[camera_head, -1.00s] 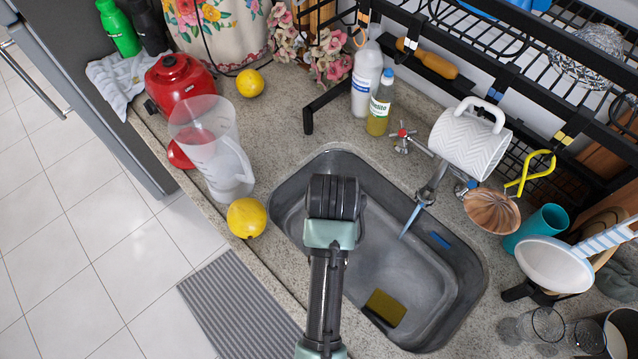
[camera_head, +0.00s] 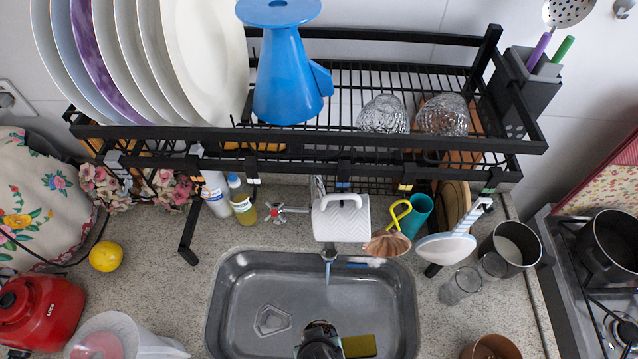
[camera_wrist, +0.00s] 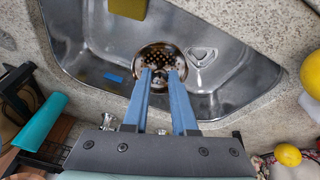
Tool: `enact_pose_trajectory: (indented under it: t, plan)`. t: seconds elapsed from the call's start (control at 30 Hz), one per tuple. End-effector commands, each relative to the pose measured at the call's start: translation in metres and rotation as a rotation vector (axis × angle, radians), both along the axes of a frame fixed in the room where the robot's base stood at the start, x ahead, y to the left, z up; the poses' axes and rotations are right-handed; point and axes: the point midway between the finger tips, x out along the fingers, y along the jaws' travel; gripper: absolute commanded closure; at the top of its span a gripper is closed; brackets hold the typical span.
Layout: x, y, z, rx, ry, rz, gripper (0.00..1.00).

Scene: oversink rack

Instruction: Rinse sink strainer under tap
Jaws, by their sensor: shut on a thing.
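The sink strainer (camera_wrist: 161,58) is a round metal piece with holes, seen in the wrist view over the sink. My gripper (camera_wrist: 161,74) has its two blue fingers shut on it. The basin of the sink (camera_head: 240,290) is grey metal. The tap (camera_head: 328,254) stands at the sink's back edge, with a thin bluish stream (camera_head: 327,272) below its spout. In the head view only part of my arm shows at the bottom edge; the fingers and strainer are hidden there. I cannot tell whether the strainer touches the basin.
A sponge (camera_head: 359,346) and a clear triangular piece (camera_head: 271,320) lie in the basin. The black rack (camera_head: 330,133) spans above. Glasses (camera_head: 461,285) stand right of the sink.

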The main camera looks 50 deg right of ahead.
Motion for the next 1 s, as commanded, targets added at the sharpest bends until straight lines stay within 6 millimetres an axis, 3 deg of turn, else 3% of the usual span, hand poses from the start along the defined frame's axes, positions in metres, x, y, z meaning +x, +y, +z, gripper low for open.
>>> enact_pose_trajectory:
  t: [0.7,0.93,1.0]
  plan:
    - [0.057,-0.065,-0.013,0.0,-0.002,-0.001,1.0]
    - [0.066,-0.076,-0.036,0.001,0.0,0.001,1.0]
    - [0.073,-0.084,-0.028,0.0,-0.002,-0.001,1.0]
